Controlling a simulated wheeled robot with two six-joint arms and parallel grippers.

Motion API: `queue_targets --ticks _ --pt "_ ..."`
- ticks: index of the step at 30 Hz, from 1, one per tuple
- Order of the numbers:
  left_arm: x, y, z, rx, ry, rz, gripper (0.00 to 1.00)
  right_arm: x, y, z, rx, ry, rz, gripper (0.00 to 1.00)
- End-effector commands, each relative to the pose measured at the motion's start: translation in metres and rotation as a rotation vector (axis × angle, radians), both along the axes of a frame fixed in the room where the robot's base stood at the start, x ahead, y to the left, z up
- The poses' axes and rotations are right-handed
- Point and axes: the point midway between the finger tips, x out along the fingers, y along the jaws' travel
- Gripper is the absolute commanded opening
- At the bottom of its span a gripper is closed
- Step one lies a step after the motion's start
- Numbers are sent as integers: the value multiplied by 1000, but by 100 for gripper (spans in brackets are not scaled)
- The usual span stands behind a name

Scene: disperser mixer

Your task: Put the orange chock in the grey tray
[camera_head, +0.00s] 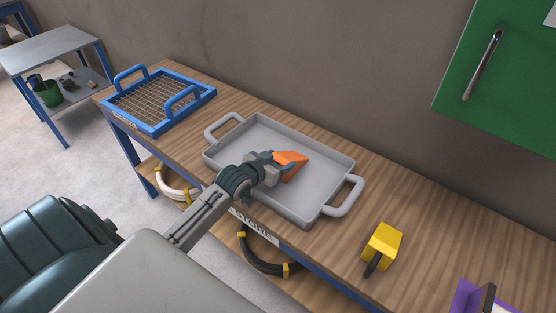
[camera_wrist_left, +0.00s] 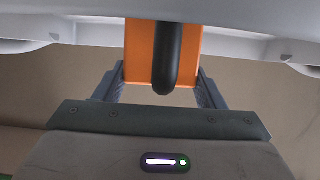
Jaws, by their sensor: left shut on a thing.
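The orange chock (camera_head: 290,163) is held by my left gripper (camera_head: 281,169), above the grey tray (camera_head: 258,132) as seen in the head view. In the left wrist view the orange chock (camera_wrist_left: 185,55) sits between the two fingers of my left gripper (camera_wrist_left: 160,85), with a dark rod-like part across its front. I cannot tell whether the chock touches the tray floor. The grey tray has a handle at each end and lies on the wooden bench. My arm hides part of the tray's near wall. My right gripper does not show.
A blue wire-mesh basket (camera_head: 157,98) stands at the bench's far left. A yellow chock (camera_head: 382,245) with a dark handle lies right of the tray. A purple object (camera_head: 467,297) is at the lower right. A green cabinet (camera_head: 510,80) hangs on the wall.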

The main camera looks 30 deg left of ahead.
Motion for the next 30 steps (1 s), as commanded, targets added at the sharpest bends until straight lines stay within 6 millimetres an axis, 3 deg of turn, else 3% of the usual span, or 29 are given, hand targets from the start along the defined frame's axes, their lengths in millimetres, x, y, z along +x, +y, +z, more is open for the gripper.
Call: queue_targets --ticks 1,2,5,17,30 --pt "0 0 -1 0 -3 0 24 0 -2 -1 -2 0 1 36" --pt "0 0 -2 -1 0 0 65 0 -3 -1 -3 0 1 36" --pt "0 0 -2 -1 0 0 85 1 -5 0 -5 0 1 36" --pt "-5 1 2 3 1 -1 85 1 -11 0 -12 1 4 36" --pt "-82 7 34 6 3 -5 85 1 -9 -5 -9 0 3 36"
